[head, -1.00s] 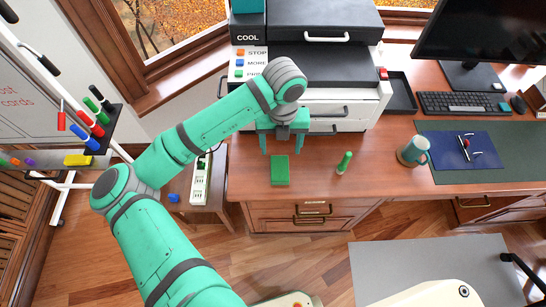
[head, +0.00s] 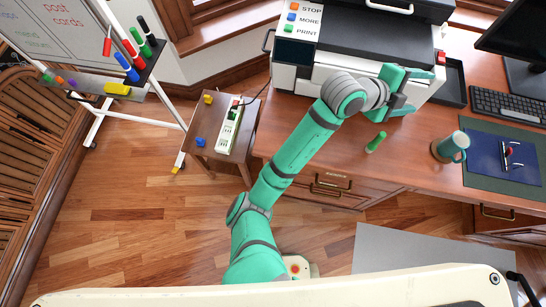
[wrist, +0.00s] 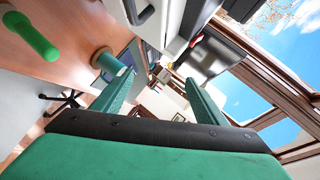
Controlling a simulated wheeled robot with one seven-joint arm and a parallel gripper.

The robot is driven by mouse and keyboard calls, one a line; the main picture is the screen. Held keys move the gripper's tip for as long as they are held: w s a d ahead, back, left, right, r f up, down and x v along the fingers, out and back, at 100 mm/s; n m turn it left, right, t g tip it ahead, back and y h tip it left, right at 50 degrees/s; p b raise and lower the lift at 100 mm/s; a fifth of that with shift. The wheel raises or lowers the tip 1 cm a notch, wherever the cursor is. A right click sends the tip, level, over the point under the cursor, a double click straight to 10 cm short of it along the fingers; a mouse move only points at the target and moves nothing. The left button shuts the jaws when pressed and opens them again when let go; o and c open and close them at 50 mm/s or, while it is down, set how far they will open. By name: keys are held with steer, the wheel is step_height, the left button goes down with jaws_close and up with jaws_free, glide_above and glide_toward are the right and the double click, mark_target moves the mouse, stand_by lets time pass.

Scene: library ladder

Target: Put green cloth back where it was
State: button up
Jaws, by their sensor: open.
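No green cloth can be made out in the current views. My arm covers the part of the desk where a green rectangular item lay earlier, so I cannot tell whether it is still there. My gripper (head: 412,92) is open and empty, above the desk by the front of the printer, its fingers pointing right. Its two fingers also show apart in the wrist view (wrist: 160,97), with nothing between them.
The desk (head: 420,190) holds a printer (head: 300,75), a blue-green mug (head: 450,147), a blue mat (head: 490,160) and a keyboard (head: 508,105). A side table (head: 207,150) bears a power strip (head: 230,125). A whiteboard (head: 75,35) stands left. Floor is clear between.

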steer(key=w+a+f+n+t+y, duration=0.15)
steer(key=a+f+n+t, duration=0.25)
steer(key=a+n+t, duration=0.95)
steer(key=s+a+f+n+g+y, duration=0.1)
steer(key=s+a+f+n+y, duration=0.7)
steer(key=n, duration=0.4)
steer(key=s+a+f+n+y, duration=0.2)
steer(key=s+a+y, duration=0.1)
steer(key=s+a, duration=1.4)
steer(key=shift+s+a+f+n+g+y, duration=0.2)
steer(key=shift+s+f+n+g+y, duration=0.2)
steer(key=shift+s, duration=1.35)
